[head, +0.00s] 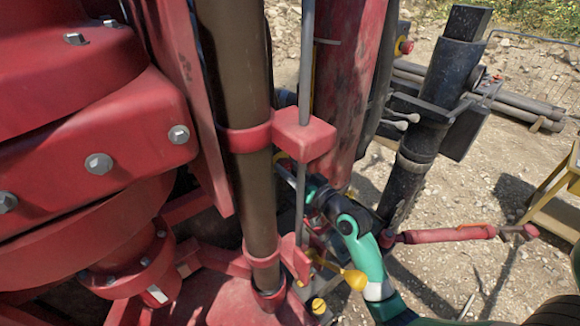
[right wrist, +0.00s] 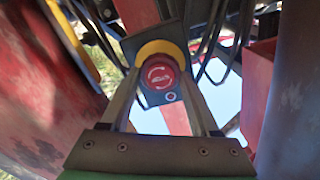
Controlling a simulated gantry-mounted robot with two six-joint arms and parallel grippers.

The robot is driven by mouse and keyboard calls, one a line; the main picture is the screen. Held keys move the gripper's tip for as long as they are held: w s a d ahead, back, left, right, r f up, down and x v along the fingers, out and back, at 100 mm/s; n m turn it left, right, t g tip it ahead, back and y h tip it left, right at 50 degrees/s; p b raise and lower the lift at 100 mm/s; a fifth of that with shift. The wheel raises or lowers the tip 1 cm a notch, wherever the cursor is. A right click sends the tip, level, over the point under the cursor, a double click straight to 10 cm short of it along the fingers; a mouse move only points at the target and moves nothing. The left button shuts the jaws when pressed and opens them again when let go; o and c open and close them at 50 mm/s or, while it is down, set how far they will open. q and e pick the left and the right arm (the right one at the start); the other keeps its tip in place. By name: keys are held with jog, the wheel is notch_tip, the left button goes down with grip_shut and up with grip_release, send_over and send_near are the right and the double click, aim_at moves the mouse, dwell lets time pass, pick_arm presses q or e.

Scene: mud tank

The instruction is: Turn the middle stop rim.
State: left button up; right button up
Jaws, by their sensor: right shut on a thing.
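The stop with its red rim (right wrist: 161,72), white turn arrows on its face and a yellow collar (right wrist: 158,48) behind it, is upper middle in the right wrist view. My right gripper (right wrist: 163,88) is shut on the rim, one finger on each side. In the head view my right gripper (head: 290,172) reaches in behind the thin grey rod and the brown pipe, under a red bracket. The held stop is mostly hidden there. Another red stop (head: 406,47) with a yellow collar shows higher up, right of the red column. My left gripper is not in view.
A brown pipe (head: 238,120), a thin grey rod (head: 307,60) and a red bracket (head: 304,134) crowd my right gripper. Yellow knobs (head: 355,279) are below it. A red tank (head: 90,110) fills the left.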

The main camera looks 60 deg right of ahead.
jog(key=shift+m+p, duration=0.35)
jog(key=shift+m, duration=0.45)
jog(key=o, duration=1.4)
jog(key=shift+c, duration=0.2)
